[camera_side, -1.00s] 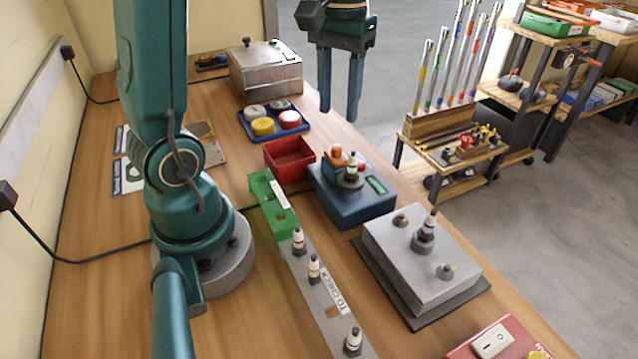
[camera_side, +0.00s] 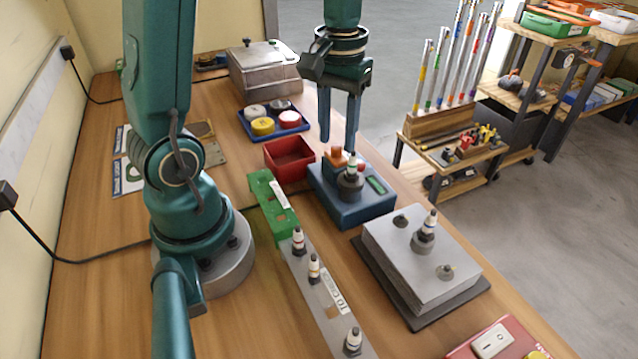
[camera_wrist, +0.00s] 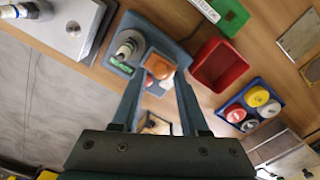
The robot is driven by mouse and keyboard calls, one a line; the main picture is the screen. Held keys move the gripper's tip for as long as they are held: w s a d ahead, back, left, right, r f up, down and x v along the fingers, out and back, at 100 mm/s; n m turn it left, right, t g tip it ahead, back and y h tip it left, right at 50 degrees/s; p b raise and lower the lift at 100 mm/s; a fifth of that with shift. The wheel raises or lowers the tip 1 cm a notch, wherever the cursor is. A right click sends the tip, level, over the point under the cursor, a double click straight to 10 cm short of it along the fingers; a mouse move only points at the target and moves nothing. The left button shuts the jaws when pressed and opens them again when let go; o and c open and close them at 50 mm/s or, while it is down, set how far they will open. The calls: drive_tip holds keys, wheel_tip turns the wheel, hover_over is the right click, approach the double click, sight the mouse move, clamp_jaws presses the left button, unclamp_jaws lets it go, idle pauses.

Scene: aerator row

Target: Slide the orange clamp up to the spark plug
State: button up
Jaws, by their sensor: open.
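The orange clamp (camera_side: 336,154) sits on the blue tester box (camera_side: 340,207), beside the spark plug (camera_side: 351,164), which stands upright in a dark grey holder. A gap between clamp and plug shows in the wrist view, where the clamp (camera_wrist: 158,63) lies right of the plug (camera_wrist: 127,47). My gripper (camera_side: 338,145) is open and empty, pointing down above the back of the box. In the wrist view the clamp shows between and just beyond the fingertips (camera_wrist: 157,76). In the side view the right finger is close behind the plug; whether they touch is unclear.
A small orange-red knob (camera_side: 361,167) is on the box near the clamp, and a green display (camera_side: 376,185) is at its right. A red bin (camera_side: 285,165) stands left of the box. A grey block (camera_side: 400,265) with another plug stands in front.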

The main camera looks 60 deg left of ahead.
drive_tip(key=shift+f, duration=0.9)
drive_tip(key=shift+r, duration=0.15)
clamp_jaws()
